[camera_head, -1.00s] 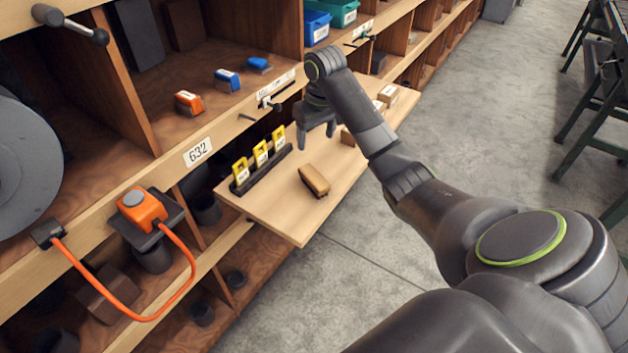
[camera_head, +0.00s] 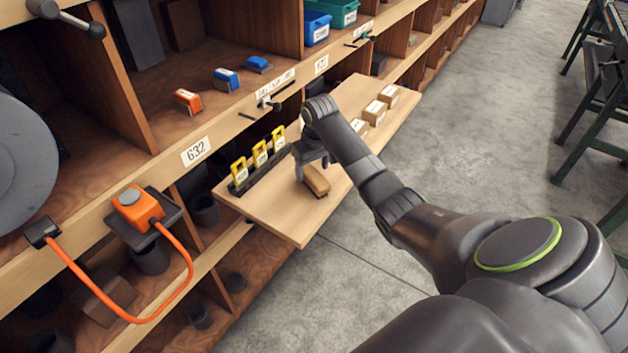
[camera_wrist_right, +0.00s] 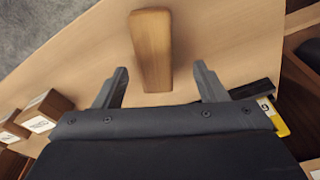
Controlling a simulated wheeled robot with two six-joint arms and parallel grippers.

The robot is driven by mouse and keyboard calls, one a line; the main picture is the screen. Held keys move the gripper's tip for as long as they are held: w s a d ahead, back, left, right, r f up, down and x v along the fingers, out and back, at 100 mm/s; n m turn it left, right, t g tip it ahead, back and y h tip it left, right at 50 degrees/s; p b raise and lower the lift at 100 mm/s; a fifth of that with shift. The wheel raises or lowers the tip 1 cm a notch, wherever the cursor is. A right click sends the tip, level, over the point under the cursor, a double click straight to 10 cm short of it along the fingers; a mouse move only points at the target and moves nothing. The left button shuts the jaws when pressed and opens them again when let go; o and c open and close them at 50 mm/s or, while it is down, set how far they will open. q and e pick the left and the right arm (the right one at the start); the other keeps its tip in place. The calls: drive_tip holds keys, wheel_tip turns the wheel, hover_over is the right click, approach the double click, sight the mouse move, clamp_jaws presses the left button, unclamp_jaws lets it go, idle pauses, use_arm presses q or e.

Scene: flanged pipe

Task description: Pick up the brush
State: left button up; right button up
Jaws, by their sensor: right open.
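The brush (camera_head: 316,182) lies on the pull-out wooden board (camera_head: 290,222), and its wooden back faces up. It also shows in the right wrist view (camera_wrist_right: 153,50), with its near end between the lines of the two fingers. My right gripper (camera_head: 312,172) is just above and beside the brush and covers part of its far end in the head view. In the right wrist view my right gripper (camera_wrist_right: 160,80) is open, with one finger on each side of the brush and gaps between. My left gripper is not in view.
A black rack (camera_head: 262,172) with several yellow tags stands on the board left of the gripper. Small labelled boxes (camera_head: 374,112) stand farther back on the board. Shelf compartments rise at left.

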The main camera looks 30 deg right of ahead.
sight(314, 176)
drive_tip(key=f, duration=0.3)
drive_tip(key=shift+d+f+p, duration=0.3)
drive_tip(key=shift+d, duration=0.05)
drive_tip(key=shift+w+f, duration=0.2)
drive_tip(key=shift+f, duration=0.35)
drive_tip(key=shift+c, duration=0.4)
drive_tip(key=shift+r, duration=0.1)
drive_tip(key=c, duration=1.2)
